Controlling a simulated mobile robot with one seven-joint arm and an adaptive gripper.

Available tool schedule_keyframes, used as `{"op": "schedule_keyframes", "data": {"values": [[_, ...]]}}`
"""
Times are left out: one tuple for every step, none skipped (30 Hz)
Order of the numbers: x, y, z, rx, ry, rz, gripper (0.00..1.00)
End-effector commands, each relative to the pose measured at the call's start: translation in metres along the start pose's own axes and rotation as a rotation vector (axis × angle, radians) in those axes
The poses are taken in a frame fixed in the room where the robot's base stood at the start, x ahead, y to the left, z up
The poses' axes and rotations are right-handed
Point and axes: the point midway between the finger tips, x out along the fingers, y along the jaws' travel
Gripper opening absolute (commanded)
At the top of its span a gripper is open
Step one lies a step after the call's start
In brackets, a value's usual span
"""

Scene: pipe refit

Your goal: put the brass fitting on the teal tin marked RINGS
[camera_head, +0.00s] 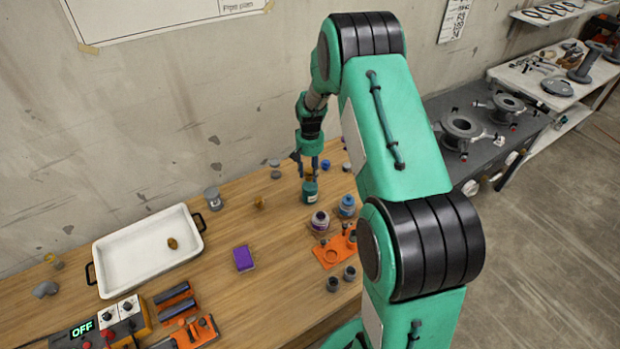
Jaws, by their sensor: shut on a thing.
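A teal tin (310,193) with a pale label stands upright on the wooden bench; the label's words are too small to read. My gripper (310,170) points down right above the tin. It is shut on a small brass-coloured piece, the brass fitting (309,177), which shows between the fingertips at the tin's top. I cannot tell whether the fitting touches the lid. The fingers hide part of it.
Jars with purple (319,221) and blue (346,206) labels stand close in front and right of the tin. Another brass piece (260,202) stands to the left. A white tray (120,243) holds one brass-coloured piece. An orange fixture (333,254) and a purple block (244,259) lie nearer.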

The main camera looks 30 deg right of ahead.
Motion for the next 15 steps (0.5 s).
{"op": "schedule_keyframes", "data": {"values": [[0.001, 0.0, 0.0, 0.0, 0.0, 0.0, 0.09], [0.002, 0.0, 0.0, 0.0, 0.0, 0.0, 0.09], [0.005, 0.0, 0.0, 0.0, -0.001, 0.0, 0.09], [0.007, 0.0, 0.0, 0.0, -0.001, 0.0, 0.09], [0.01, 0.0, 0.001, 0.0, -0.002, 0.0, 0.09], [0.014, 0.0, 0.001, 0.0, -0.002, 0.0, 0.09], [0.018, 0.0, 0.001, 0.0, -0.003, 0.0, 0.09], [0.021, 0.0, 0.001, 0.0, -0.003, 0.0, 0.09], [0.025, 0.0, 0.001, 0.0, -0.002, 0.0, 0.09], [0.028, 0.0, 0.001, 0.0, -0.002, 0.0, 0.09], [0.031, 0.0, 0.001, 0.0, -0.001, 0.0, 0.09], [0.033, 0.0, 0.001, 0.0, -0.001, 0.0, 0.09], [0.035, 0.0, 0.001, 0.0, -0.001, 0.0, 0.09], [0.035, 0.0, 0.001, 0.0, -0.001, 0.0, 0.09], [0.035, 0.0, 0.0, 0.0, 0.0, 0.0, 0.09]]}}
